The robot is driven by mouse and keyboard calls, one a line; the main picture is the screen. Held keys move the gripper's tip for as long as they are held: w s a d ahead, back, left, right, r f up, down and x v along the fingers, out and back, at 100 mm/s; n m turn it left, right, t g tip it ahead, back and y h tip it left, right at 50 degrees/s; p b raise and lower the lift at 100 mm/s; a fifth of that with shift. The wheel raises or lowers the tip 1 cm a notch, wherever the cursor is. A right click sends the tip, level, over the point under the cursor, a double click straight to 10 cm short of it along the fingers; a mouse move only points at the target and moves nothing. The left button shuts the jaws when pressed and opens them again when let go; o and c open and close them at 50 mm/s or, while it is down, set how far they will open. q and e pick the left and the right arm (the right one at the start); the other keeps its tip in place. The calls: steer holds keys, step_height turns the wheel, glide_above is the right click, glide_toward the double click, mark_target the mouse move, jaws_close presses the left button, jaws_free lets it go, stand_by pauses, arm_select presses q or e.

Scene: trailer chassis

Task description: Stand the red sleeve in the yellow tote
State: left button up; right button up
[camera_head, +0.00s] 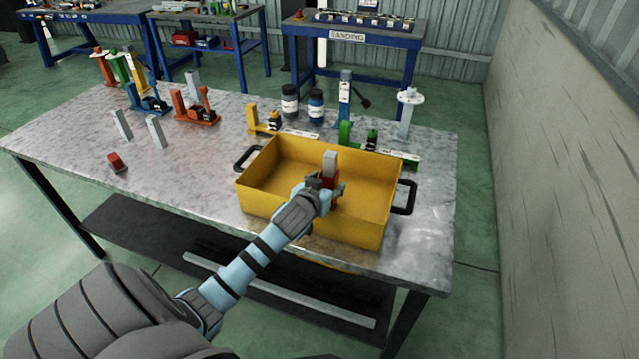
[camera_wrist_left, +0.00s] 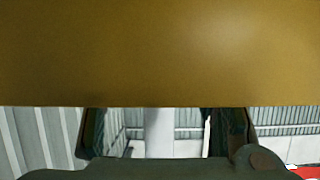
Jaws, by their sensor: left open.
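The yellow tote (camera_head: 257,200) stands on the metal table near its right front part. My left gripper (camera_head: 331,194) reaches into the tote and its jaws are open. In the left wrist view a pale grey upright bar (camera_wrist_left: 159,132) shows between the two spread fingers (camera_wrist_left: 163,132), and a yellow surface of the tote (camera_wrist_left: 160,55) fills the top. My right gripper is not in view.
A small red piece (camera_head: 117,161) lies on the table (camera_head: 200,160) at the left, near two grey upright blocks (camera_head: 122,124). Coloured clamps and two dark bottles (camera_head: 289,101) stand behind the tote. The tote has black handles (camera_head: 404,197) at its sides.

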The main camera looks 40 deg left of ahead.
arm_select(q)
steer(key=p+v, duration=0.1)
steer(key=v, duration=0.8)
steer(key=shift+s, duration=0.3)
steer(key=shift+r, duration=0.1)
steer(key=s+d+f+m+g+h, duration=0.2)
steer(key=s+d+f+g, duration=0.3)
steer(key=s, duration=0.7)
steer(key=s+d+f+m+g+h, duration=0.1)
steer(key=s+d+f+m+g, duration=0.25)
steer(key=s+d+f, duration=0.6)
steer(key=s+a+f+n+g, duration=0.1)
steer(key=s+a+f, duration=0.1)
steer(key=f, duration=0.7)
steer(key=s+a+f+g, duration=0.1)
steer(key=s+a+f, duration=0.1)
steer(key=f, duration=0.7)
steer(key=s+f, duration=1.2)
steer(key=s, duration=0.1)
steer(key=shift+s+a+f+g+h, duration=0.2)
steer(key=shift+s+f+g+h, duration=0.1)
steer(key=shift+s+f+g, duration=0.15)
